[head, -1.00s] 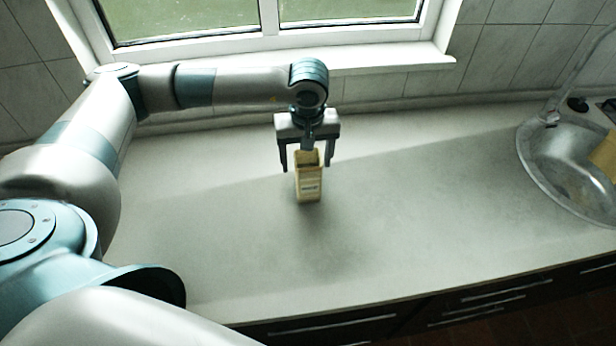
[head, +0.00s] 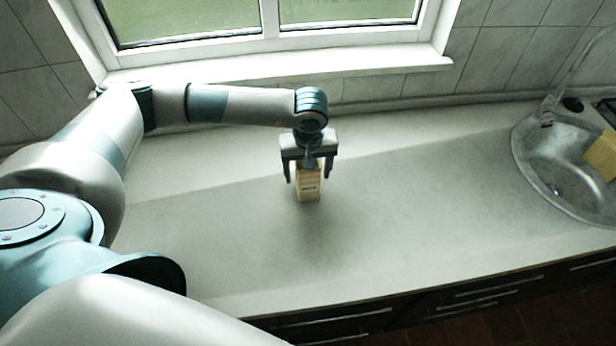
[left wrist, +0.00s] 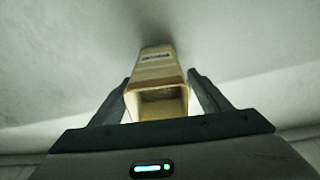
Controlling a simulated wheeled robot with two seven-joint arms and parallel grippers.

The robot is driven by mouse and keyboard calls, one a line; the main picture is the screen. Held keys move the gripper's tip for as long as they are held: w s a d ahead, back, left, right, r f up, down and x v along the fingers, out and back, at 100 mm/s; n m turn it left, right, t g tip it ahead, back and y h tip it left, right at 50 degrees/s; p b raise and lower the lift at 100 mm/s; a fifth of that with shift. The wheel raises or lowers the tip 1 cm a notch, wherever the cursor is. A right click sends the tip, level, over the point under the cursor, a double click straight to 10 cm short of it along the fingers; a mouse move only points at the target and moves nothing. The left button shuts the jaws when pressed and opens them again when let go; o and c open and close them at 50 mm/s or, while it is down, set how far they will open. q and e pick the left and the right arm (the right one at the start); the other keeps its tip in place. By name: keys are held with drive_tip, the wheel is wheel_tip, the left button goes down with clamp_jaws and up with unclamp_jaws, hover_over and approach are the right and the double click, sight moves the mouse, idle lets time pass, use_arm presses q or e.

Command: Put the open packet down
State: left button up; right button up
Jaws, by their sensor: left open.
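The open packet (head: 308,188) is a narrow cream-yellow box with a dark label, standing upright on the grey counter (head: 420,220). In the left wrist view the packet (left wrist: 156,72) shows its open top towards the camera. My left gripper (head: 308,180) is above it, pointing down, and hides its top in the head view. In the left wrist view my left gripper (left wrist: 165,92) is open, with one finger on each side of the packet and visible gaps between. My right gripper is not in view.
A window (head: 270,30) with a sill is behind. The counter around the packet is clear.

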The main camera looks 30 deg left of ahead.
use_arm(q)
drive_tip(key=shift+c, duration=0.3)
drive_tip(key=c, duration=1.5)
drive_tip(key=shift+r, duration=0.15)
drive_tip(key=d+r+b, duration=0.2)
drive_tip(key=d+r, duration=0.1)
drive_tip(key=d, duration=0.1)
drive_tip(key=d+r+b, duration=0.3)
drive_tip(key=r, duration=0.1)
drive_tip(key=d+r+b, duration=0.3)
drive_tip(key=d, duration=0.1)
drive_tip(key=shift+s+d+r, duration=0.35)
drive_tip(key=shift+s+r, duration=0.05)
